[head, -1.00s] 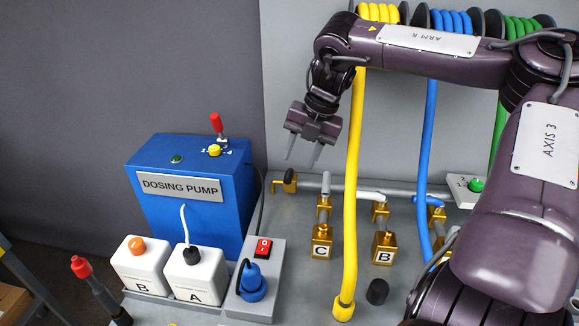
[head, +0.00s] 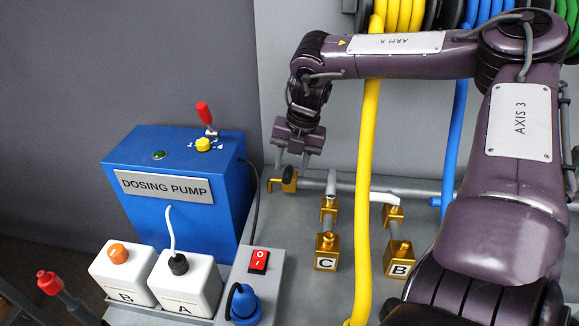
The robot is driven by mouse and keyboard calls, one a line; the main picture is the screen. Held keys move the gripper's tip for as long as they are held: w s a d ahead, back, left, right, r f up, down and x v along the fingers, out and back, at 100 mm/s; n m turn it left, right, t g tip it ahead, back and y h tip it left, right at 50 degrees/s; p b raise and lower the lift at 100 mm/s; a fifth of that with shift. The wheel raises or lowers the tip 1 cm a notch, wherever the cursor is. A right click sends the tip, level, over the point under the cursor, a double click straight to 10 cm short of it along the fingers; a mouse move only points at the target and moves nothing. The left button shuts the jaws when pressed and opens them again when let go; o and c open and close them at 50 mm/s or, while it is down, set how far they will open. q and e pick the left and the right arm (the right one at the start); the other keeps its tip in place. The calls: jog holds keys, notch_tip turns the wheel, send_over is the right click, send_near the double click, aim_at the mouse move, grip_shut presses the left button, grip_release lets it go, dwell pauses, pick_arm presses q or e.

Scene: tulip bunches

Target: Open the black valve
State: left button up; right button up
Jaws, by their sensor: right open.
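The black valve is a brass body (head: 276,184) with a black handle (head: 289,173), at the left end of the grey pipe in the head view. My right gripper (head: 291,167) points down at it with its fingers apart. In the picture the black handle shows between the two fingertips, partly hidden. I cannot tell whether the fingers touch it. My left gripper is not in view.
Brass valves with blocks C (head: 326,252) and B (head: 398,260) stand right of the black valve. A yellow hose (head: 367,200) hangs in front of the pipe. The blue dosing pump (head: 170,215) and white canisters A (head: 185,285) and B (head: 122,275) are at left.

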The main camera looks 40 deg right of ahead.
jog(key=shift+w+a+f, duration=0.1)
jog(key=shift+w+f, duration=0.05)
jog(key=shift+f, duration=0.75)
grip_shut()
